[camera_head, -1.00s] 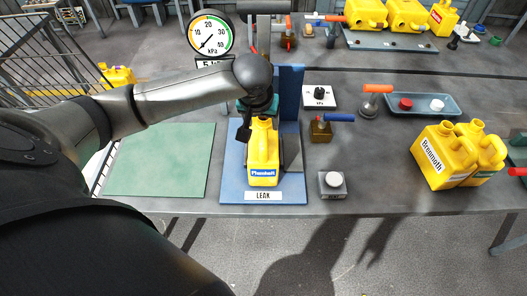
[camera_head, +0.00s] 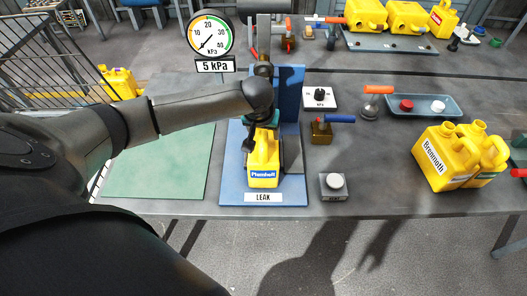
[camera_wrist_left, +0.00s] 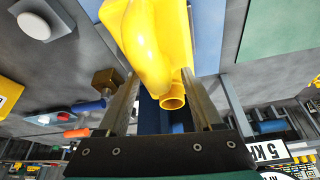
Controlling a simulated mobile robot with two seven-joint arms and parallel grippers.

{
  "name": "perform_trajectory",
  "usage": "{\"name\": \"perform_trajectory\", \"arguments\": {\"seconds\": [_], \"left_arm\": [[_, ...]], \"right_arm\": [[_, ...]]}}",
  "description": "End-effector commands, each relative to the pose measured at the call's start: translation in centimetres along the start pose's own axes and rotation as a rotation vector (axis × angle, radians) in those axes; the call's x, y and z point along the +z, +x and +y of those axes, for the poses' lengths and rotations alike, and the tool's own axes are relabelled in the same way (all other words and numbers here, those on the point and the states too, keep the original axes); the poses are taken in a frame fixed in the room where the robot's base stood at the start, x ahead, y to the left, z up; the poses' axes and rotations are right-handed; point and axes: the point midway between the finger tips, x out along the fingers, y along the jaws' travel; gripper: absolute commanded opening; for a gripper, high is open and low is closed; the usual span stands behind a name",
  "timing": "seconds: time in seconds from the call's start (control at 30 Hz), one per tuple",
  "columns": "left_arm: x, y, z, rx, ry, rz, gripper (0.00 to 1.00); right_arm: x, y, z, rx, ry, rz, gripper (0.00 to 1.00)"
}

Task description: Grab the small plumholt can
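The small yellow Plumholt can (camera_head: 263,172) stands upright on the blue pad marked LEAK (camera_head: 233,185), its label facing me. My left gripper (camera_head: 262,138) is at the top of the can, with one dark finger showing on the can's left. In the left wrist view the fingers (camera_wrist_left: 165,105) are apart, on either side of the can's handle and open spout (camera_wrist_left: 172,102). The gripper looks open; I see no clear grip on the can. The wrist hides part of the can's top in the head view. My right gripper is not in view.
A blue upright plate (camera_head: 291,95) stands behind the can. A grey box with a white button (camera_head: 333,184) and a brass block with a blue lever (camera_head: 321,133) are to its right. Yellow Bremnoth cans (camera_head: 437,158) stand farther right. A green mat (camera_head: 160,170) lies clear at left.

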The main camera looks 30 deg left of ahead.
Motion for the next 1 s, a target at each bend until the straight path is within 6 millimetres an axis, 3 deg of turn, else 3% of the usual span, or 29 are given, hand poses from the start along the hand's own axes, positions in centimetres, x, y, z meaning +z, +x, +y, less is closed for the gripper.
{"name": "perform_trajectory", "arguments": {"seconds": [0.07, 0.57, 1.0], "left_arm": [[-0.01, -0.02, 0.0, 0.0, 0.0, 0.0, 0.57], [0.0, -0.03, -0.02, 0.0, 0.0, 0.0, 0.01], [0.0, -0.03, -0.02, 0.0, 0.0, 0.0, 0.0]], "right_arm": [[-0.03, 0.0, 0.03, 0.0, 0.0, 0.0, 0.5], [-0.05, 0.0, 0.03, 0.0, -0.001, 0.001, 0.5], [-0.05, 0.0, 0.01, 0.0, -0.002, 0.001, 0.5]]}}
